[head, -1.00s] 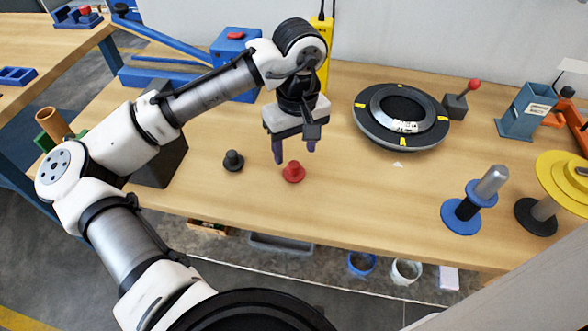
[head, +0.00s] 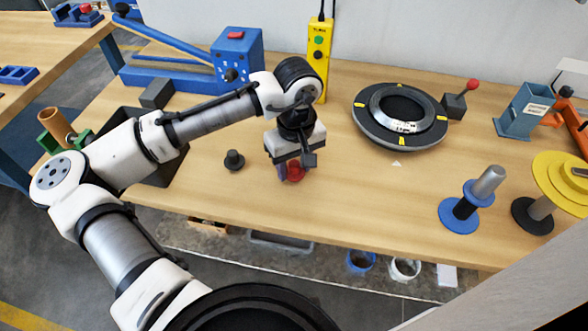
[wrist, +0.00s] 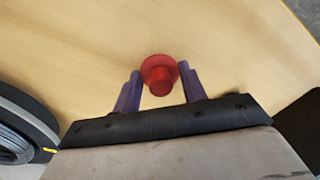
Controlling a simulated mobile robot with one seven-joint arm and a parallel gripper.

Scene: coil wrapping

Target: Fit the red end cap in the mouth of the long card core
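The red end cap (head: 295,172) stands on the wooden table with its knob up. In the wrist view the red cap (wrist: 159,75) lies between the two purple fingers. My gripper (head: 294,172) is lowered around it, and in the wrist view my gripper (wrist: 160,86) is open with a finger on each side and small gaps to the knob. A brown card core (head: 54,124) leans in a green holder (head: 50,142) at the left of the table, partly hidden behind the dark box and my arm. Its upper end faces up and left.
A black knobbed cap (head: 234,160) stands just left of my gripper. A black ring turntable (head: 400,139) is to the right, with a blue-based spindle (head: 459,217) farther right. A dark box (head: 165,172) sits between my gripper and the core.

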